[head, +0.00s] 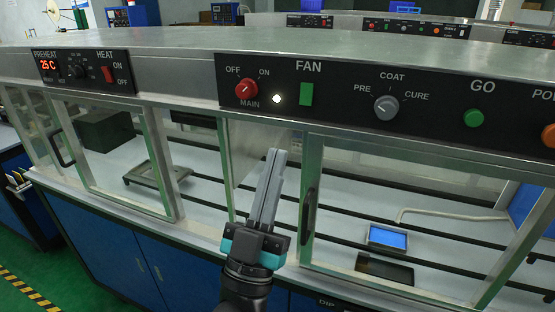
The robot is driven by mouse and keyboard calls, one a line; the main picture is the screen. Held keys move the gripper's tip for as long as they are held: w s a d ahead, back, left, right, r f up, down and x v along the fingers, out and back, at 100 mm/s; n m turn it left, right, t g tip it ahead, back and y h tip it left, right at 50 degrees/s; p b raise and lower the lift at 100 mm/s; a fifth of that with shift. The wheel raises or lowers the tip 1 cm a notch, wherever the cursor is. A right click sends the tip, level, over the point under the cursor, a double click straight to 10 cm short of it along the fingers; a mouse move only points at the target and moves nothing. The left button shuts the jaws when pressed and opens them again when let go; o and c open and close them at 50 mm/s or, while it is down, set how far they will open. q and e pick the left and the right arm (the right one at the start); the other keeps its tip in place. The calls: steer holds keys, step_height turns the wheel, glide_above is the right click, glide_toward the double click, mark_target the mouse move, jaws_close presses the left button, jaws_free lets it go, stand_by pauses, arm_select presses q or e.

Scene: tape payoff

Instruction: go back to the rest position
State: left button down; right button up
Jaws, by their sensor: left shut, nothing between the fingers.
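My left gripper (274,155) points up in front of the machine, its two long grey fingers closed together with nothing between them. It stands before the post between the glass doors, below the fan panel, and apart from the knobs and buttons. The fan panel (340,92) carries a red main knob (246,89), a lit white lamp, a green fan switch (306,94), a grey selector knob (386,107) and a green button (473,118). My right gripper is not in view.
Glass doors with dark handles (310,212) line the machine's front. Inside are a grey frame (157,173), dark rails and a small blue-screened device (387,238). A preheat panel (80,72) is at left. Blue cabinets (150,270) stand below; green floor shows at lower left.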

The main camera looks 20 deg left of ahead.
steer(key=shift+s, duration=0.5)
